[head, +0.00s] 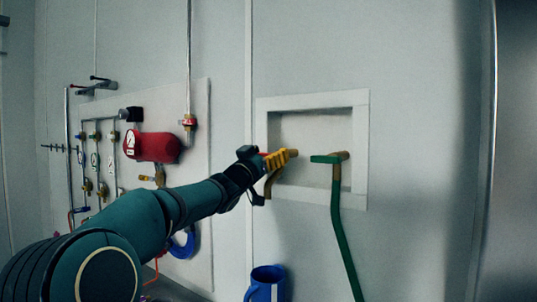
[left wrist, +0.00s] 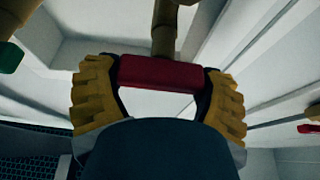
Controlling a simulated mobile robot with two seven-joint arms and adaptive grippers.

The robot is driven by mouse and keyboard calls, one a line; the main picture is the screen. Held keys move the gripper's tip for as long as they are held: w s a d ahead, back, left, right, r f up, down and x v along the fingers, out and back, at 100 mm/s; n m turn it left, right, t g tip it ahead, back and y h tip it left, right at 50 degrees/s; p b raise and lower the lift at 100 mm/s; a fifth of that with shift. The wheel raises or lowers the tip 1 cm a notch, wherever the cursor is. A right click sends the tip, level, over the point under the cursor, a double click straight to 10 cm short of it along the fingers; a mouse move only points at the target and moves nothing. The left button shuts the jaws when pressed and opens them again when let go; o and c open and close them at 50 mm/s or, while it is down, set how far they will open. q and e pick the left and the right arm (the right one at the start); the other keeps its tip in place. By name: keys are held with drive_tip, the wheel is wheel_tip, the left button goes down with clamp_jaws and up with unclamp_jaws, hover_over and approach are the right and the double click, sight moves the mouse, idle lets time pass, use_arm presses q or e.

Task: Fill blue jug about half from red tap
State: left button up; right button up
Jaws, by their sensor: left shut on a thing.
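The red tap shows its brass spout (head: 270,186) at the left of the wall recess, bending downward. Its red handle (left wrist: 157,73) shows in the left wrist view, lying between the yellow finger pads. My left gripper (head: 276,160) is shut on this handle and hides most of it in the head view. The blue jug (head: 265,285) stands upright at the bottom of the head view, roughly below the spout. Its lower part is cut off and its inside is too small to read for water. My right gripper is not in view.
A green-handled tap (head: 328,158) with a green hose (head: 342,240) hangs at the right of the recess (head: 362,150). A panel with pipes, gauges and a red cylinder (head: 155,147) is on the wall at the left. The wall right of the hose is clear.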

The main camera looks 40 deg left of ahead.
use_arm(q)
drive_tip(key=m+h+p, duration=0.3)
drive_tip(key=m, duration=0.2)
drive_tip(key=shift+d+m, duration=0.1)
drive_tip(key=shift+m, duration=0.2)
drive_tip(key=shift+d+m+g+h+p, duration=0.1)
drive_tip(key=shift+m+g+h+p, duration=0.35)
drive_tip(key=shift+m, duration=0.9)
drive_tip(key=shift+m+g+h+p, duration=0.15)
drive_tip(key=shift+m+h+p, duration=0.6)
drive_tip(key=shift+m, duration=0.6)
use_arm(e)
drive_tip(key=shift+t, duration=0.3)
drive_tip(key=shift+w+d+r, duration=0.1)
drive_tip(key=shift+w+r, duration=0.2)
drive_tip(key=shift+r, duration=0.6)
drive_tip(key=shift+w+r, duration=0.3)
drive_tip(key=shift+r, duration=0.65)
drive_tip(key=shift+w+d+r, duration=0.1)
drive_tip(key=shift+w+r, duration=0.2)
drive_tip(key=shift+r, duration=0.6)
use_arm(q)
drive_tip(key=shift+f, duration=0.1)
drive_tip(key=o, duration=1.1)
drive_tip(key=shift+c, duration=0.2)
drive_tip(key=v, duration=1.2)
